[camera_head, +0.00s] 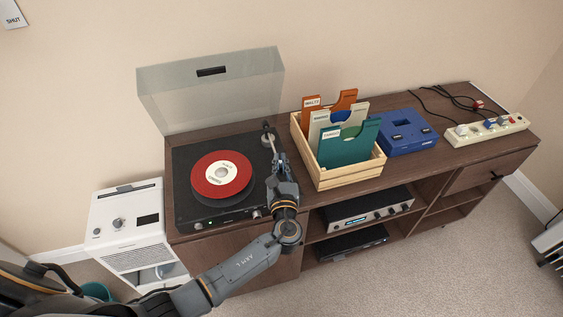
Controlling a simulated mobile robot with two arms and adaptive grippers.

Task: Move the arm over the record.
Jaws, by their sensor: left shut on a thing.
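The turntable (190,157) sits on the left of the wooden cabinet with its clear lid (215,92) raised. My left gripper (273,150) is over the right edge of the turntable, shut on the tonearm. The fingertips and most of the tonearm are hidden or too small to make out. My right gripper is not in view.
A wooden crate of record sleeves (348,177) stands close to the right of my gripper. A blue box (408,140) and a cream power strip (487,131) with cables are farther right. A white appliance (125,225) stands left of the cabinet.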

